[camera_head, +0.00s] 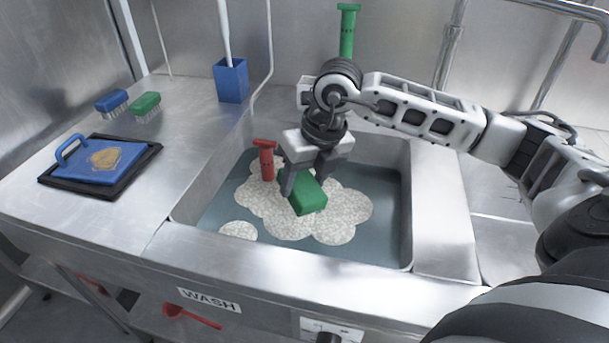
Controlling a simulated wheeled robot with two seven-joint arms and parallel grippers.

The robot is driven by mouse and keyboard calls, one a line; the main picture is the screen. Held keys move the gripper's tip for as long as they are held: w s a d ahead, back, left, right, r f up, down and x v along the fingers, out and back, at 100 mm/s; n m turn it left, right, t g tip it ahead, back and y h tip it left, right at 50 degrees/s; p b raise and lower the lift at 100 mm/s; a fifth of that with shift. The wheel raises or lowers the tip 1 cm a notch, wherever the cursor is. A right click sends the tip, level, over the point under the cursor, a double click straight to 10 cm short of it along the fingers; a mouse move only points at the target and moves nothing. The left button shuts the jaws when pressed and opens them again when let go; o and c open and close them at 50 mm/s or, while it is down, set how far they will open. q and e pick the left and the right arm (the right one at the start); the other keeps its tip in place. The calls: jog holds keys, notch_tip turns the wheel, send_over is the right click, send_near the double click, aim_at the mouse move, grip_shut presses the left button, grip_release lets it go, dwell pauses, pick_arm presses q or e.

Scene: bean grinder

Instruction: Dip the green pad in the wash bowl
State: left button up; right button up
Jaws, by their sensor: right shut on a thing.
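The wash bowl (408,215) is a sunken steel basin labelled WASH on its front, holding grey-blue water with patches of pale foam. The green pad (308,199) is a green block inside the bowl area, at or just above the foam; I cannot tell how deep it sits. My right gripper (304,188) points down into the bowl and is shut on the green pad, one finger showing at its left side. My left gripper is not in view.
A red-handled tool (266,160) stands in the bowl, close left of my right gripper. A green-handled tool (347,32) stands behind. On the left counter are a blue holder (231,80), blue (111,101) and green (145,105) brushes, and a black tray (128,171) with a blue board.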

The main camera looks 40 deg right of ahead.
pick_arm(q)
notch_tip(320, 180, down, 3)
jog(key=b, duration=0.6)
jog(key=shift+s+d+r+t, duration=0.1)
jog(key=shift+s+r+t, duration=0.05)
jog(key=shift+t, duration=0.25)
pick_arm(e)
notch_tip(320, 180, down, 8)
jog(key=shift+r, duration=0.1)
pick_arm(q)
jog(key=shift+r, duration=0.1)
pick_arm(e)
jog(key=shift+r, duration=0.15)
